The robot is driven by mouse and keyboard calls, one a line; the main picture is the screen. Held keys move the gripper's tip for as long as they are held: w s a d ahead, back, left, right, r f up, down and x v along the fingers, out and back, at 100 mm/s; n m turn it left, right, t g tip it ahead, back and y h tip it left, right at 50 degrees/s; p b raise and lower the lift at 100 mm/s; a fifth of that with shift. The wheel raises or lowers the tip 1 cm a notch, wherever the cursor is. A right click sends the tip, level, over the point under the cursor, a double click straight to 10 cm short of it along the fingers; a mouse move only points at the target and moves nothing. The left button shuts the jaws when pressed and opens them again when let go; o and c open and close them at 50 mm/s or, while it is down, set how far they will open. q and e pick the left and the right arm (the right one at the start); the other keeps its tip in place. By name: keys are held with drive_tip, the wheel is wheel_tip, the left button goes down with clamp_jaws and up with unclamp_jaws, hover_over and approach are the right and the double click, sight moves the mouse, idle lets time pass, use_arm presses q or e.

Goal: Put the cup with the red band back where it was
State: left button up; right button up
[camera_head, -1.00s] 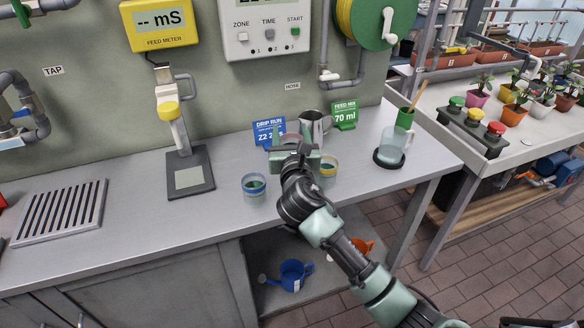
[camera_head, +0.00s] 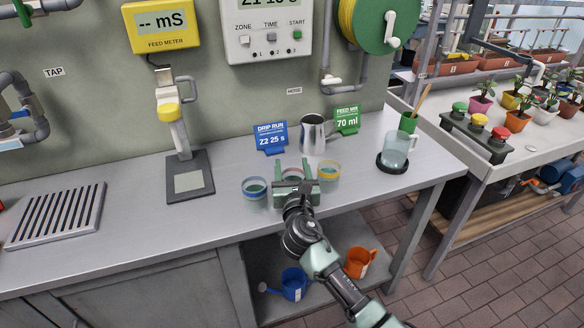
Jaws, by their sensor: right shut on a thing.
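My right gripper (camera_head: 293,188) reaches over the bench from the front, with its two fingers on either side of a small clear cup with a reddish rim band (camera_head: 291,174). It is shut on this cup, and the gripper hides the cup's lower part, so I cannot tell whether its base touches the bench. A cup with a blue band (camera_head: 255,192) stands just left of the gripper, and a cup with a yellow band (camera_head: 328,174) stands just right. Both hold greenish liquid. My left gripper is not in view.
Behind the cups stand a metal jug (camera_head: 312,134), a blue card (camera_head: 271,138) and a green card (camera_head: 347,121). A clear pitcher (camera_head: 396,150) stands on a black base to the right. The feed meter's stand (camera_head: 190,180) is to the left, with clear bench between.

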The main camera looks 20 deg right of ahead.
drive_tip(key=o, duration=1.4)
drive_tip(key=shift+f, duration=0.1)
drive_tip(key=shift+o, duration=0.2)
drive_tip(key=shift+r, duration=0.2)
drive_tip(key=v, duration=1.2)
